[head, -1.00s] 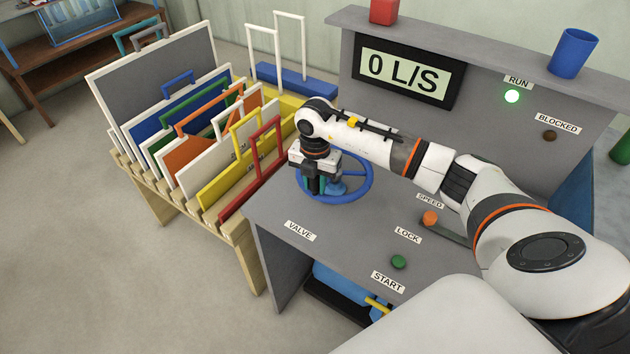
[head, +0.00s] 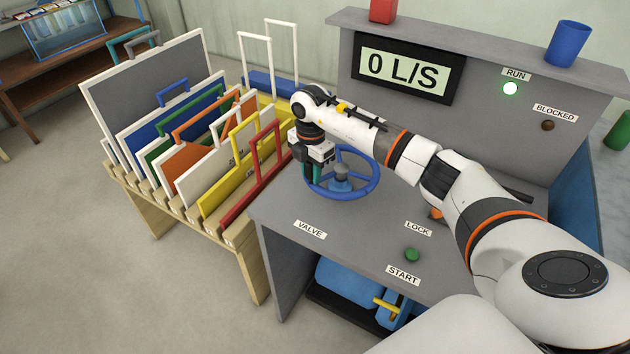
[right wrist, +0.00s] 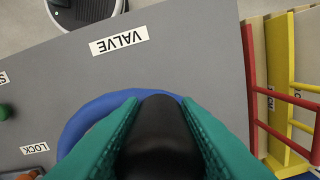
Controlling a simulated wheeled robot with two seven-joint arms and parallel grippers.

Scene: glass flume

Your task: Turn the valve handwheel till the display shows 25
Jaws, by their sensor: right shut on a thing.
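The blue valve handwheel (head: 345,196) lies flat on the grey console's top, near its left edge. My right gripper (head: 312,180) is at the left side of its rim, pointing down and shut on it. In the right wrist view the teal fingers (right wrist: 160,103) close around a dark rounded part (right wrist: 160,135), with the blue rim (right wrist: 88,118) behind. The fingers hide part of the rim. The display (head: 405,70) on the upright panel reads 0 L/S. My left gripper is not in view.
A wooden rack (head: 245,262) of coloured framed panels stands close to the left of the console. A green START button (head: 411,254) sits toward the front. My right arm covers the console's right side.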

